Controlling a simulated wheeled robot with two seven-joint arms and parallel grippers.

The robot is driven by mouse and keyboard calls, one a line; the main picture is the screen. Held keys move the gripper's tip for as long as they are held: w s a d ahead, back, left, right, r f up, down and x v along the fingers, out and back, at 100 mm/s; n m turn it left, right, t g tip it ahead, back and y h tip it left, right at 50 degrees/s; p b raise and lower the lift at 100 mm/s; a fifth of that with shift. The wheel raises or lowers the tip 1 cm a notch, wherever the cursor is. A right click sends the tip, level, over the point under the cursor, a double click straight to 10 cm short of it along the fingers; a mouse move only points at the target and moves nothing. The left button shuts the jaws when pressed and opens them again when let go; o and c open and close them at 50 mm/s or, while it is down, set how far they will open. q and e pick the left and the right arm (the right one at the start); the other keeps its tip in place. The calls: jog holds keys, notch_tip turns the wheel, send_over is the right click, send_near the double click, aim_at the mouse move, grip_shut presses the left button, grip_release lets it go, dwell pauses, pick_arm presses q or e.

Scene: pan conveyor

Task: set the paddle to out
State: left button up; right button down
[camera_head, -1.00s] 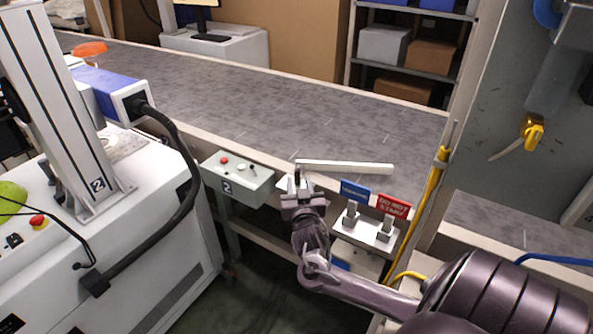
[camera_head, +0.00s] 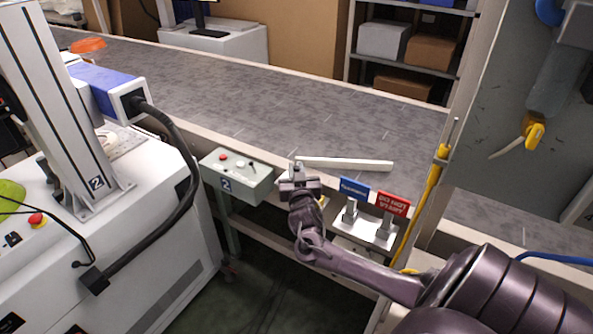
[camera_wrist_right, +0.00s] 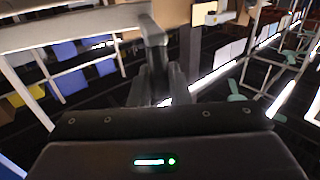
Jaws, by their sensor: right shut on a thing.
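The paddle (camera_head: 345,164) is a long pale bar. It lies roughly along the conveyor's near edge, pointing right from its pivot end. My right gripper (camera_head: 297,180) is at the bar's left end, shut on the paddle's handle. In the right wrist view, the grey handle (camera_wrist_right: 153,32) comes down between the fingers (camera_wrist_right: 160,85), and a pale bar runs left from it. The handle is mostly hidden by the gripper in the head view. My left gripper is not in view.
The grey conveyor belt (camera_head: 250,105) runs behind the paddle, with an orange item (camera_head: 88,45) far left. A control box marked 2 (camera_head: 235,178) stands left of my gripper. Blue (camera_head: 354,188) and red (camera_head: 393,204) signs stand close on the right.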

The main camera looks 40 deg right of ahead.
jog(key=shift+w+a+m+g+h+b, duration=0.25)
jog(key=shift+m+g+h+b, duration=0.25)
jog(key=shift+h+b, duration=0.1)
jog(key=shift+d+r, duration=0.1)
jog(key=shift+r, duration=0.1)
